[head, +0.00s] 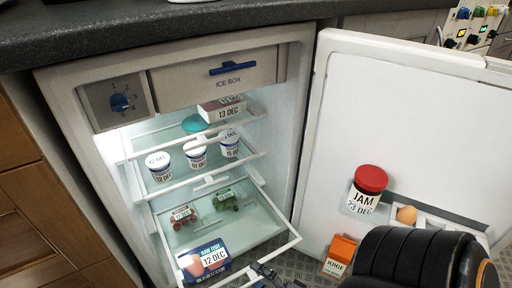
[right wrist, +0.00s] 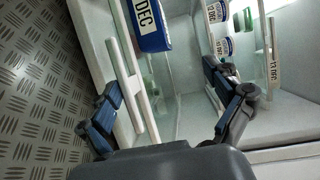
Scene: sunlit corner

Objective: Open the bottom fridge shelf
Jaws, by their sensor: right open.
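The bottom fridge shelf (head: 284,247) is a clear panel with a white frame, and its front edge sits further out than the shelves above. It bears a blue raw fish pack (head: 188,262), a pack of red items (head: 183,217) and a green pack (head: 227,200). My right gripper (head: 266,273) is at the shelf's front edge, partly cut off by the frame. In the right wrist view my right gripper (right wrist: 160,82) is open, its fingers spread on either side of the white front bar (right wrist: 124,90). Contact cannot be told. My left gripper is out of view.
The fridge door (head: 400,110) stands open at right, bearing a red-lidded jam jar (head: 367,192), an egg (head: 406,214) and an orange juice carton (head: 340,256). Tubs (head: 159,167) stand on the middle shelf. The ice box (head: 220,78) is shut. Wooden cabinets (head: 50,220) flank the left side.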

